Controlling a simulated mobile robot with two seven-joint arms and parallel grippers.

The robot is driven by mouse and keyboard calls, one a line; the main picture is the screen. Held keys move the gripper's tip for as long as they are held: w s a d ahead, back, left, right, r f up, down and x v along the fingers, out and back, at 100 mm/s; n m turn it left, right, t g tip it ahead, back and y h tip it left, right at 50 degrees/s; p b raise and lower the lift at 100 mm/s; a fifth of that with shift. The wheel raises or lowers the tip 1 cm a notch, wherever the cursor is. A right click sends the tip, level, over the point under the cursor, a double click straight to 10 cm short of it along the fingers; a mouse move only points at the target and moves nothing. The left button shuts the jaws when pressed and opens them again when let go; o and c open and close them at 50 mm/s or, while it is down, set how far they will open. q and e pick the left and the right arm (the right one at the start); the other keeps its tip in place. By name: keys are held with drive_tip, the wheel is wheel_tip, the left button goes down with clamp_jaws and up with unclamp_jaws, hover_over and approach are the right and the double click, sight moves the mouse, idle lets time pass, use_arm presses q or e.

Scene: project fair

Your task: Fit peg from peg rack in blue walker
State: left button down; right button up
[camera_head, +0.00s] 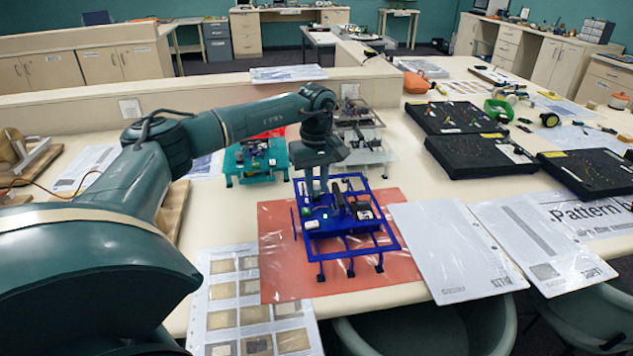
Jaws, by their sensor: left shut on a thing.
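The blue walker (348,243), an open frame on several legs with dark parts on its deck, stands upright on the red mat. My left gripper (317,192) points down over the back left part of its deck. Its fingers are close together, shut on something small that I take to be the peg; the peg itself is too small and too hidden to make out. I cannot tell whether the peg touches the walker. I cannot pick out the peg rack for certain. My right gripper is out of view.
The translucent red mat (283,275) lies under the walker. A teal walker (257,160) and a grey one (366,150) stand behind. Black boards (452,118) with small coloured parts lie to the right. Flat sheets (455,250) cover the table's front right.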

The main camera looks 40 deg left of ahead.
use_arm(q)
drive_tip(key=shift+f, duration=0.2)
drive_tip(key=shift+f, duration=0.1)
idle(0.9)
drive_tip(key=c, duration=1.2)
unclamp_jaws()
